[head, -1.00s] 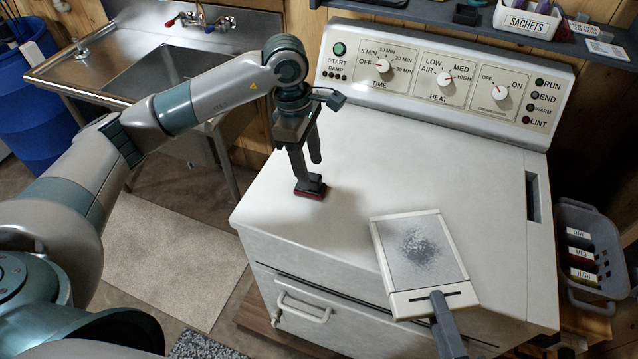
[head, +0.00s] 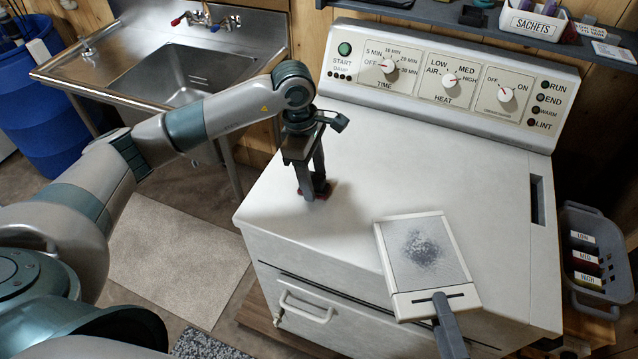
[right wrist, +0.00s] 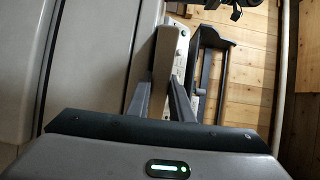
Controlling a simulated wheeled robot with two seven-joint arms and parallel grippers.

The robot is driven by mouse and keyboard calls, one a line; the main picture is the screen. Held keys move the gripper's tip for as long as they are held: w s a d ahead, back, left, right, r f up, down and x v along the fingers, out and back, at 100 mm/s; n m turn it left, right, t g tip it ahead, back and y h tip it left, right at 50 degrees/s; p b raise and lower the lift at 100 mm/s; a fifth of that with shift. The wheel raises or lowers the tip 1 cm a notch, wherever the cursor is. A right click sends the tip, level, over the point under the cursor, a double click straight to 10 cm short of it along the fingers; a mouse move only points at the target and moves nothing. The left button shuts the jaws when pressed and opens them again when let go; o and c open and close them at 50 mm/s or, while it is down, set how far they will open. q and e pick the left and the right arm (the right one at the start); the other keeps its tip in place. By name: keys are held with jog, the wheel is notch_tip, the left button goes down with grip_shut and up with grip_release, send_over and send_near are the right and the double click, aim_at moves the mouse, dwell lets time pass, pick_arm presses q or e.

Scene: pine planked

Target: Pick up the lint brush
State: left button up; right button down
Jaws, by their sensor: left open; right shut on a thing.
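The lint brush (head: 326,192), small with a red edge showing, lies on the white dryer top. My left gripper (head: 314,193) points down over it with its fingers apart, one at each side as far as I can see. The fingers hide most of the brush, and I cannot tell whether they touch it. My right gripper (head: 441,300) is shut on the lint screen (head: 467,300), a pale framed mesh with grey lint, at the dryer's front. In the right wrist view the fingers (right wrist: 160,88) close on the screen's pale frame (right wrist: 169,52).
The dryer's control panel (head: 440,80) rises at the back, under a shelf with a sachets box (head: 533,24). A grey basket (head: 592,262) with labelled items hangs at the right. A steel sink (head: 185,75) stands at the left. The middle of the dryer top is clear.

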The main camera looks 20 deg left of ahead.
aim_at(314, 175)
pick_arm(q)
jog(key=c, duration=1.1)
jog(key=shift+o, duration=0.2)
notch_tip(314, 175, up, 10)
jog(key=shift+o, duration=1)
jog(key=d+m, duration=0.1)
jog(key=d, duration=0.4)
jog(key=d+m, duration=0.2)
jog(key=d, duration=0.4)
jog(key=d+m, duration=0.1)
jog(key=d, duration=0.5)
jog(key=shift+r+m+g, duration=0.25)
jog(key=shift+m+g, duration=0.15)
jog(key=shift+c, duration=0.4)
jog(key=s+d+m, duration=0.3)
jog(key=d+m, duration=0.1)
jog(key=d, duration=0.9)
jog(key=shift+s+d+r+g, duration=0.15)
jog(key=shift+s+d+g, duration=0.05)
jog(key=shift+s+g, duration=0.1)
